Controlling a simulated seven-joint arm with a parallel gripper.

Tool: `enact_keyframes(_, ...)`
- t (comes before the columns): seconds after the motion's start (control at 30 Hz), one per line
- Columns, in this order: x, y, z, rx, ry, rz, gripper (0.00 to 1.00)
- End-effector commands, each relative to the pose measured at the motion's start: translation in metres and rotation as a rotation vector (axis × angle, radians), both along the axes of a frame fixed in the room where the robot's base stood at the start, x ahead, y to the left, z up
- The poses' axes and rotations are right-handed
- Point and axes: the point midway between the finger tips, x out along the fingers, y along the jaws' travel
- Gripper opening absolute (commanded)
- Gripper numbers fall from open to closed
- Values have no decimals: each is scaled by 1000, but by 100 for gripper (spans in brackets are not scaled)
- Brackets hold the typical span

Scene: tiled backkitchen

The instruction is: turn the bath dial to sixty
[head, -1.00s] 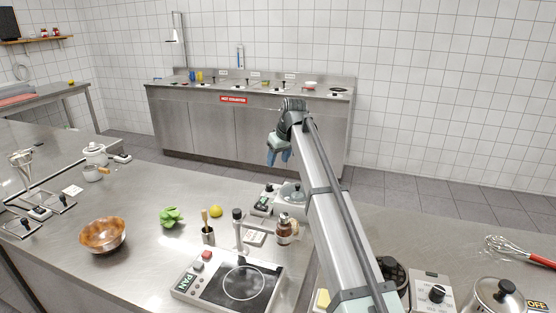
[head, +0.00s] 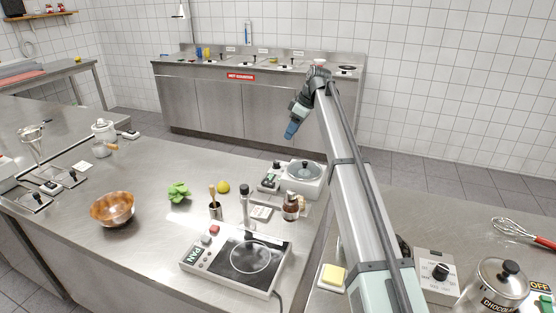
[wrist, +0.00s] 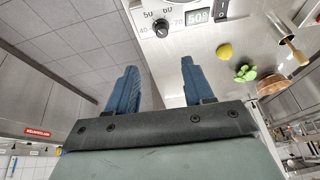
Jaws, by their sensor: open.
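The water bath (head: 303,180) is a white unit with a round grey lid on the bench, right of centre in the head view. Its control panel (head: 268,183) faces left. In the wrist view the dial (wrist: 161,28) is a small black knob at the top, with marks 40, 50, 60 and 70 around it. My gripper (head: 291,131) is in the air above and beyond the bath. Its blue fingers (wrist: 155,88) are apart and empty, clear of the dial.
A hotplate (head: 240,262) is in front. A copper bowl (head: 112,209) is at left. The air around my fingers is free.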

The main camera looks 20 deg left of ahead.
Motion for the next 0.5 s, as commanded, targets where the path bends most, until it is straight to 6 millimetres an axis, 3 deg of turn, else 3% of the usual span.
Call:
enact_keyframes(0.27, -3, 0, -3, 0, -46, 146, 52)
enact_keyframes(0.5, -6, 10, -29, -1, -45, 148, 52)
